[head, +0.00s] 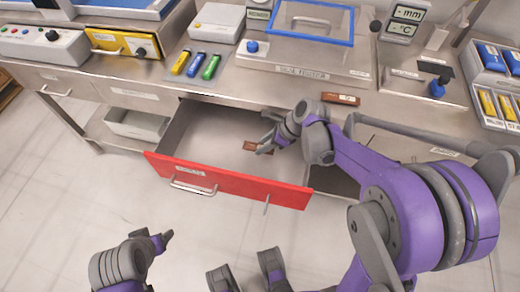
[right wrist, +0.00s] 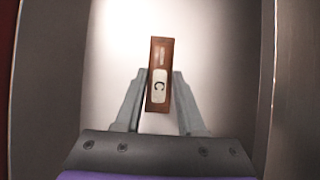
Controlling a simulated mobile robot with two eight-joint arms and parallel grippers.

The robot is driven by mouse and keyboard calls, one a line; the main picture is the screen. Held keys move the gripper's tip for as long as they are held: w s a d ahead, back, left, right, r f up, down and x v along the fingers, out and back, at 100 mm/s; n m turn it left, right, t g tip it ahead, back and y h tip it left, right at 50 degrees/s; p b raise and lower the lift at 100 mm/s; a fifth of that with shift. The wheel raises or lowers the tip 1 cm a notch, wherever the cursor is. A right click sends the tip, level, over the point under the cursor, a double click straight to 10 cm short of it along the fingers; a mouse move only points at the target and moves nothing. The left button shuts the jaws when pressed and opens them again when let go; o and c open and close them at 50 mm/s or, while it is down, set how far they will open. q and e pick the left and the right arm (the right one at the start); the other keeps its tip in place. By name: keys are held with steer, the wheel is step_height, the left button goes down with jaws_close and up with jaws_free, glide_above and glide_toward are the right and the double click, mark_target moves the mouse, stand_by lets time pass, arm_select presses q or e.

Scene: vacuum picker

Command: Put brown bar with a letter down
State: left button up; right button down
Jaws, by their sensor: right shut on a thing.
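The brown bar (right wrist: 160,57) shows a pale label with the letter C in the right wrist view. My right gripper (right wrist: 158,88) is shut on it, one finger on each side. In the head view the bar (head: 251,146) and my right gripper (head: 268,142) are inside the open drawer (head: 228,184) with the red front. I cannot tell whether the bar touches the drawer floor. My left gripper (head: 163,240) is low at the left, away from the drawer; its fingers are not clear enough to judge.
Another brown bar (head: 341,99) lies on the counter's front edge above the drawer. A blue-framed box (head: 310,22) stands behind. The drawer floor around my right gripper looks bare.

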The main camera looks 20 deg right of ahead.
mark_target(263, 157)
steer(key=shift+f+b, duration=0.4)
steer(key=shift+f, duration=1.7)
steer(key=c, duration=0.5)
jaws_free()
steer(key=shift+f, duration=0.1)
steer(key=shift+r, duration=0.2)
steer(key=p+v, duration=0.2)
steer(key=v, duration=0.9)
steer(key=shift+d+r, duration=0.2)
steer(key=shift+r, duration=0.15)
steer(key=shift+s, duration=0.15)
